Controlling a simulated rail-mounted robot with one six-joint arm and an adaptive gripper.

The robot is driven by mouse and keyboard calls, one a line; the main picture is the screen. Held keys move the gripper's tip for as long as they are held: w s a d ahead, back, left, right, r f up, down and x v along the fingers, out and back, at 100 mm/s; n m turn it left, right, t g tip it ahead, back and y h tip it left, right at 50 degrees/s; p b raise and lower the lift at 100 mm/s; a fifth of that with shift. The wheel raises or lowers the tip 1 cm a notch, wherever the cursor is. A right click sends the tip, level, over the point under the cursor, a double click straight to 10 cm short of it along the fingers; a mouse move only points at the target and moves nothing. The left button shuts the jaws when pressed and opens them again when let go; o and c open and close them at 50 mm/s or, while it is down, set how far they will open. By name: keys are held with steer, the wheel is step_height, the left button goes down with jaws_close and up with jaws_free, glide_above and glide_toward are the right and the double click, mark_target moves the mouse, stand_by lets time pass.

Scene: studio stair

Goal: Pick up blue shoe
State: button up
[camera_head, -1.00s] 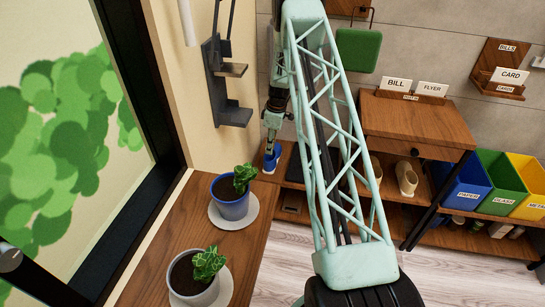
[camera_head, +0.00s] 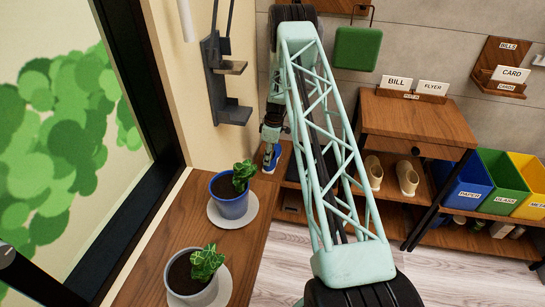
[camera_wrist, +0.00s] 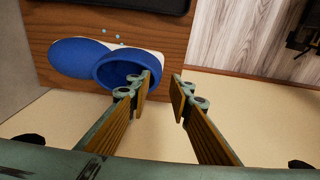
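The blue shoe (camera_wrist: 75,58), with a pale sole edge, lies on a brown wooden surface at the upper left of the wrist view. Its toe points left and its opening faces my gripper (camera_wrist: 164,88). The gripper is open and empty. The left fingertip overlaps the right side of the shoe's opening; the right fingertip is clear to the right of the heel. I cannot tell whether the left finger touches the shoe. In the head view the blue shoe (camera_head: 273,161) shows small at the far end, directly below my gripper (camera_head: 269,150), partly hidden by it.
A blue pot (camera_head: 231,207) and a grey pot (camera_head: 190,279) with plants stand on the wooden sill (camera_head: 151,240). A dark grey wall rack (camera_head: 214,85) hangs nearby. Pale shoes (camera_head: 407,178) sit on the shelf at right. A black object (camera_wrist: 120,4) lies beyond the blue shoe.

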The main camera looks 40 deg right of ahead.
mark_target(267, 171)
steer(key=shift+f, duration=0.1)
steer(key=shift+w+a+f+b, duration=0.15)
steer(key=shift+f+b, duration=0.25)
steer(key=shift+f, duration=0.85)
steer(key=shift+w+a+f+b, duration=0.1)
steer(key=shift+f+b, duration=0.25)
steer(key=shift+f, duration=0.9)
steer(key=shift+c, duration=0.7)
jaws_close()
